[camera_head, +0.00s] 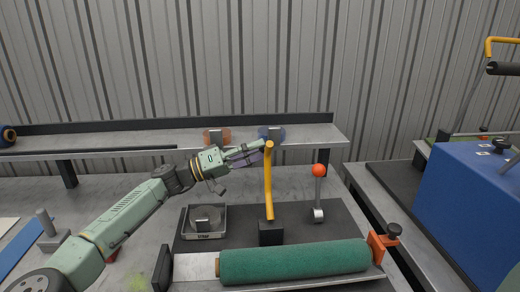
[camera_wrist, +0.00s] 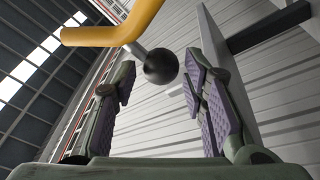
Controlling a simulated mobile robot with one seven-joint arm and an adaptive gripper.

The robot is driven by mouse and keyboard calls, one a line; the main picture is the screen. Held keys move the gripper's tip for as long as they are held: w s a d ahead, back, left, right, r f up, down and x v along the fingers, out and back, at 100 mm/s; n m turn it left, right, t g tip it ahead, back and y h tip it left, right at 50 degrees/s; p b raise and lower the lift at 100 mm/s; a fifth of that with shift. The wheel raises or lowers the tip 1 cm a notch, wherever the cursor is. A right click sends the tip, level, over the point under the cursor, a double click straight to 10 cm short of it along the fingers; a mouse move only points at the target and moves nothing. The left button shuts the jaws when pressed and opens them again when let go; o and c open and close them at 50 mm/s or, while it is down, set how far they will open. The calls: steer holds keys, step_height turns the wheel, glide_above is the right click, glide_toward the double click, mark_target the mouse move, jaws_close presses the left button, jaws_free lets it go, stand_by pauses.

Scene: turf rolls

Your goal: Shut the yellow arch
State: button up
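The yellow arch (camera_head: 268,185) is a bent yellow bar standing upright from a black block (camera_head: 271,232) behind the green turf roll (camera_head: 295,262). Its upper part also shows in the wrist view (camera_wrist: 110,35) at top left. A black ball knob (camera_wrist: 161,66) on a short grey stem is beside the yellow bar. My gripper (camera_head: 260,150) is at the top of the arch in the head view. In the wrist view its fingers (camera_wrist: 160,85) are apart, and the knob appears between the tips. I cannot tell whether either finger touches it.
A lever with a red ball (camera_head: 319,170) stands right of the arch. A small grey tray (camera_head: 204,222) is to its left. A shelf (camera_head: 100,142) runs behind, holding orange and blue discs. A blue machine (camera_head: 470,200) with another yellow bar stands at right.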

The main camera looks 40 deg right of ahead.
steer(key=shift+x, duration=0.75)
steer(key=shift+c, duration=0.4)
jaws_close()
